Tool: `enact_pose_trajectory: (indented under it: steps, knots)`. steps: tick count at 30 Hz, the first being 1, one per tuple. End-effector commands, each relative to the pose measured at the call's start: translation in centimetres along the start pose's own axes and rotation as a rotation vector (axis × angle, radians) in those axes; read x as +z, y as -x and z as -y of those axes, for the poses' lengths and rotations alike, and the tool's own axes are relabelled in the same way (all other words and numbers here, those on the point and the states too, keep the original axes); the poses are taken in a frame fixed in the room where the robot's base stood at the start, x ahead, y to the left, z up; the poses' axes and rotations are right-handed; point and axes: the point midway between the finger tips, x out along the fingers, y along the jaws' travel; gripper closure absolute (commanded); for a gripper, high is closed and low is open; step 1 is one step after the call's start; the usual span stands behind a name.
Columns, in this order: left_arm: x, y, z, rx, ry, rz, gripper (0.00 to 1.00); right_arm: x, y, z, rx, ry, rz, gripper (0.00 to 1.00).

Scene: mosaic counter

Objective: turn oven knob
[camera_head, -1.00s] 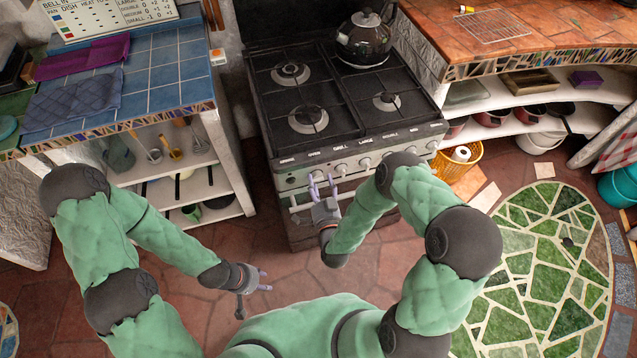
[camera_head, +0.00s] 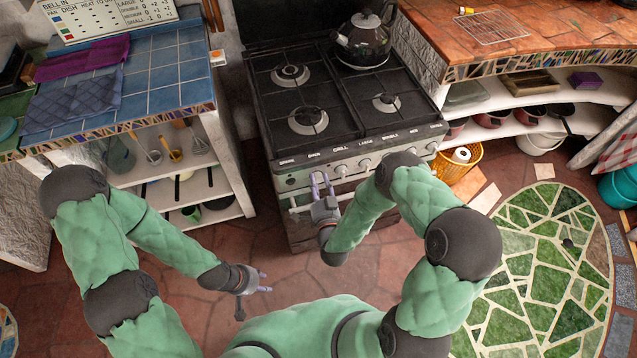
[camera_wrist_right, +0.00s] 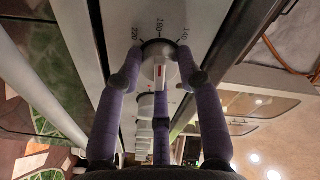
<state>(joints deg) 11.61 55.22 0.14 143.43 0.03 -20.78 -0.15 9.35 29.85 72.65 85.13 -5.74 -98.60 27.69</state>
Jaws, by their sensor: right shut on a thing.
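The stove (camera_head: 318,225) has a row of pale round knobs along its front panel. The red mark lies roughly in line with 180. My left gripper (camera_head: 264,281) is open and empty, low over the floor.
A dark kettle (camera_head: 364,38) stands on the rear right burner. Other knobs, such as one just to the right (camera_head: 341,171), sit close beside my right gripper. A blue tiled counter (camera_head: 165,70) is at left, and a yellow basket (camera_head: 457,162) is right of the stove.

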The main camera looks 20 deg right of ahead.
Motion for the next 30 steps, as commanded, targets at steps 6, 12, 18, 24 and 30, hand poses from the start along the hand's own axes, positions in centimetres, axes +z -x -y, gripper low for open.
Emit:
enact_pose_trajectory:
  steps: [6, 12, 18, 24, 30]
  knots:
    - [0.01, 0.19, -0.07, 0.000, 0.000, 0.000, 0.60, -0.17, -0.08, 0.13, 0.006, -0.122, 0.005, 0.96]
    - [0.02, 0.36, -0.13, 0.000, 0.000, 0.000, 0.60, -0.21, -0.09, 0.12, 0.018, -0.282, 0.017, 0.96]
    - [0.02, 0.48, -0.17, 0.000, 0.000, 0.000, 0.60, -0.30, -0.14, 0.13, 0.028, -0.435, 0.026, 0.96]
    - [0.02, 0.55, -0.20, 0.000, 0.000, 0.000, 0.60, -0.31, -0.14, 0.10, 0.037, -0.553, 0.034, 0.96]
    - [0.03, 0.59, -0.21, 0.000, 0.000, 0.000, 0.60, -0.35, -0.16, 0.10, 0.041, -0.625, 0.039, 0.96]
